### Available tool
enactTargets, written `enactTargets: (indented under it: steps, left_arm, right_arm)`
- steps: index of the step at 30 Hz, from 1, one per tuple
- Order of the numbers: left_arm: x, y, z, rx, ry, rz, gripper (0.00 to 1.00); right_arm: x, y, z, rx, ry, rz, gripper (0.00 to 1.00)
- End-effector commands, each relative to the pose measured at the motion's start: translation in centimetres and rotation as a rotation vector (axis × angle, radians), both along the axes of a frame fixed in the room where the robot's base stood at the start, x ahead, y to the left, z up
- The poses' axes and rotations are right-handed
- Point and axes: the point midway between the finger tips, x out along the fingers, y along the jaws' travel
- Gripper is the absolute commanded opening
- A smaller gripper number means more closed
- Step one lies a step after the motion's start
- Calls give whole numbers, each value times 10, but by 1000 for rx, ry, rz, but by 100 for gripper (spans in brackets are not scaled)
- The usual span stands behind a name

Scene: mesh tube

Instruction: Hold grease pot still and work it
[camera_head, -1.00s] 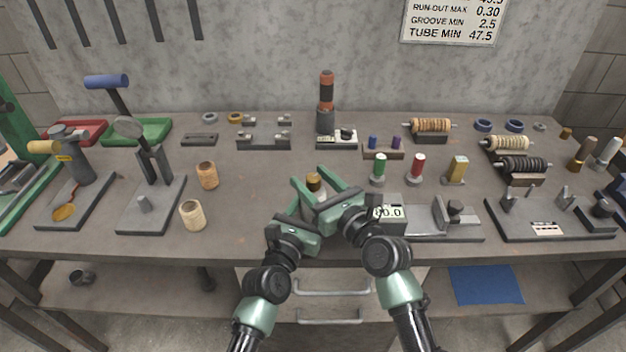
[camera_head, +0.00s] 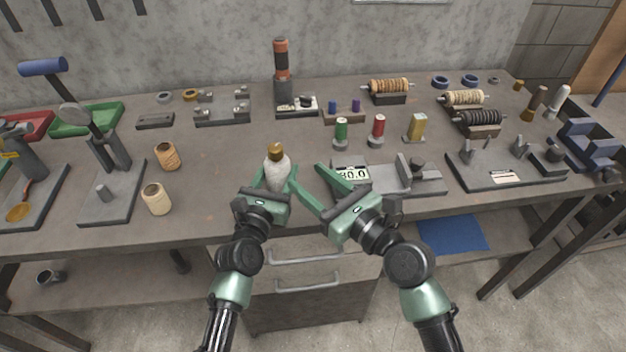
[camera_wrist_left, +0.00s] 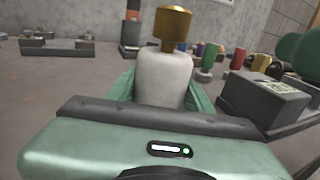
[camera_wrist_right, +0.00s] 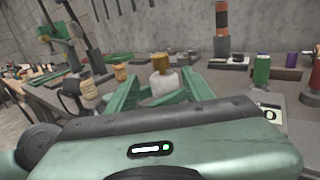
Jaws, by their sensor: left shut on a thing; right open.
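The grease pot (camera_head: 277,172) is a pale, rounded bottle with a brass-coloured cap, upright near the front middle of the bench. My left gripper (camera_head: 277,184) is shut on its body, one finger on each side; the pot (camera_wrist_left: 163,78) stands between the fingers in the left wrist view, its cap above them. My right gripper (camera_head: 309,178) is open and empty, just right of the pot, fingers pointing forward. In the right wrist view the pot (camera_wrist_right: 164,80) shows beyond the fingers. The pot's base is hidden.
A block with an "80.0" display (camera_head: 352,174) stands close to the right gripper. Green (camera_head: 341,131) and red (camera_head: 378,128) spools stand behind it.

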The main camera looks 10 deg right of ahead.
Motion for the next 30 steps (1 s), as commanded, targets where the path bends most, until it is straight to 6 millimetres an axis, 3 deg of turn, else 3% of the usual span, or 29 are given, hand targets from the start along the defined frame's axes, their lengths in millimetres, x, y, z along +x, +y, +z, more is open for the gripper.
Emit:
enactTargets:
  steps: [10, 18, 30]
  left_arm:
    - [0, 0, 1, 0, -1, 0, 0]
    - [0, 0, 1, -1, -2, 1, 0]
    - [0, 0, 0, 0, -1, 0, 0]
  right_arm:
    - [3, 2, -3, -5, 5, 20, 52]
    - [29, 15, -24, -40, 42, 270, 52]
    - [59, -15, -2, -6, 2, 514, 52]
